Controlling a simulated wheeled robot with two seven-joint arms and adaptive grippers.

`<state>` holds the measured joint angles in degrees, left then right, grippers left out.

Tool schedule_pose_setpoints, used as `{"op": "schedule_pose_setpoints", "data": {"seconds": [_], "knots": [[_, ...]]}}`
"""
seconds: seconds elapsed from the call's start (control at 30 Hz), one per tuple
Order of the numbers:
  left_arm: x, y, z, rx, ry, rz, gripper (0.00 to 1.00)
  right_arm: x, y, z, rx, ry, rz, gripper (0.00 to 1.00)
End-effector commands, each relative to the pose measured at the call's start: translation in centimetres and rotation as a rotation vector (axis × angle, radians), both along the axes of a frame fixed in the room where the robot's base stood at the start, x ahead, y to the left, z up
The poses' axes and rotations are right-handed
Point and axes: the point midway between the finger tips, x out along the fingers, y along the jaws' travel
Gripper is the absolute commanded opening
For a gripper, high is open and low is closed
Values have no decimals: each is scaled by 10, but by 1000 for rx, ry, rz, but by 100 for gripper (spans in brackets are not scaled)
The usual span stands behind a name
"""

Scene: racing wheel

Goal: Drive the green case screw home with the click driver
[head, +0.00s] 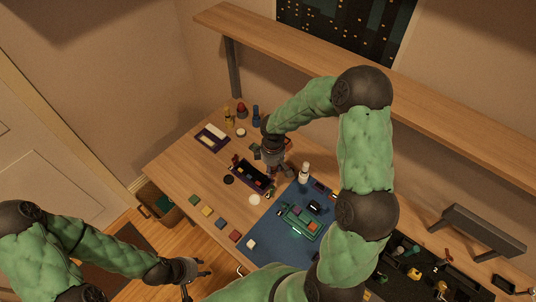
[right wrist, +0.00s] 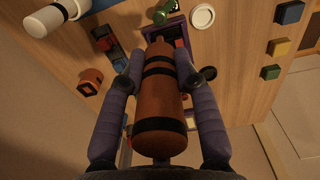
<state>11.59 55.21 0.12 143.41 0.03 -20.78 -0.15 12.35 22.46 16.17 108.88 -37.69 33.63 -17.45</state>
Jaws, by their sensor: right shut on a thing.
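My right gripper (head: 275,165) is over the dark purple-edged tray (head: 249,181) on the table, left of the blue mat. In the right wrist view its fingers (right wrist: 163,80) are closed on an orange-brown, black-banded handle (right wrist: 161,110), which appears to be the click driver. Its narrow end points away from the wrist, toward the tray. A green case (head: 301,221) lies on the blue mat (head: 262,240), apart from the gripper. I cannot make out the green screw. My left gripper (head: 192,270) is off the table's near left side, with fingers that look apart and empty.
A white bottle (head: 304,173) stands at the mat's back edge. Several coloured blocks (head: 207,211) line the table's front left. A purple-and-white tray (head: 212,137) and small items sit at the back left. A long shelf (head: 400,100) hangs above. A black tool tray (head: 420,272) lies right.

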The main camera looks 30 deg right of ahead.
Motion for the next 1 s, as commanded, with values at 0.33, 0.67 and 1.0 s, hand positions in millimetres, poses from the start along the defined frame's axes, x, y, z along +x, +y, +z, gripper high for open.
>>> {"op": "schedule_pose_setpoints", "data": {"seconds": [0.33, 0.67, 1.0], "knots": [[-1, 0, 1, 0, 2, -1, 40, 0, -2, 0, 0, 0, 9, 0], [-1, 0, -8, 0, 1, 0, 40, 0, -2, -8, 0, 0, 8, 0], [0, 0, -32, 0, 1, 0, 40, 0, -2, -35, 1, 1, 8, 0]]}}
